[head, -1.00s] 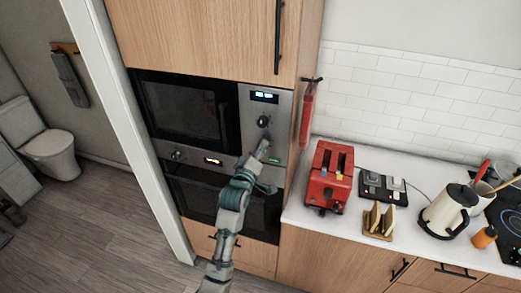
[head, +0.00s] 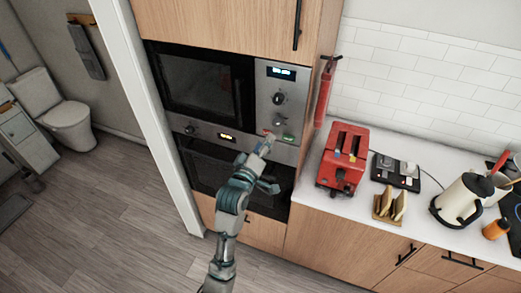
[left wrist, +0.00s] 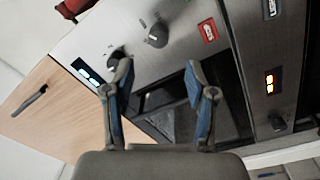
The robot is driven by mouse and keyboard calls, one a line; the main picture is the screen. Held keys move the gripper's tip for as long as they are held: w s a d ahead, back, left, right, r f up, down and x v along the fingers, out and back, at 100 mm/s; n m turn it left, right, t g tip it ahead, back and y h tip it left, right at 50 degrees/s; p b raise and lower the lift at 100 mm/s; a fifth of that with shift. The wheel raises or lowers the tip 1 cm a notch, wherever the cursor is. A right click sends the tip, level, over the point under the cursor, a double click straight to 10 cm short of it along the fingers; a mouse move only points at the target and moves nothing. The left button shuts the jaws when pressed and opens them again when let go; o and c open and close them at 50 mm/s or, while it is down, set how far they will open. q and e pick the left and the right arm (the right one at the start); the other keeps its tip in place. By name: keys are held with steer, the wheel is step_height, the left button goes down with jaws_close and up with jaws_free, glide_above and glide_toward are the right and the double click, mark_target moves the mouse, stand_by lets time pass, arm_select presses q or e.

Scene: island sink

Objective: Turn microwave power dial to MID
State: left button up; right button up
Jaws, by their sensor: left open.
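The microwave (head: 200,82) is built into a tall wooden cabinet. Its steel panel has a blue-lit display (head: 281,73), an upper black dial (head: 278,98) and a lower dial (head: 280,117). The two dials also show in the left wrist view, one (left wrist: 157,36) clear and the other (left wrist: 113,54) beside a fingertip. Their markings are too small to read, so I cannot tell the setting. My left gripper (head: 265,142) is just below the dials, near the panel's bottom buttons. In the left wrist view its fingers (left wrist: 157,70) are spread, with nothing between them. My right gripper is out of view.
A red button (left wrist: 208,31) sits close to the dials. The oven below has a lit display (head: 227,137) and knobs. A fire extinguisher (head: 325,92) hangs on the cabinet side. A red toaster (head: 343,158) and a kettle (head: 460,199) stand on the counter at right.

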arm_select(q)
steer(key=v, duration=0.3)
steer(key=shift+s+a, duration=0.1)
steer(key=shift+f, duration=0.1)
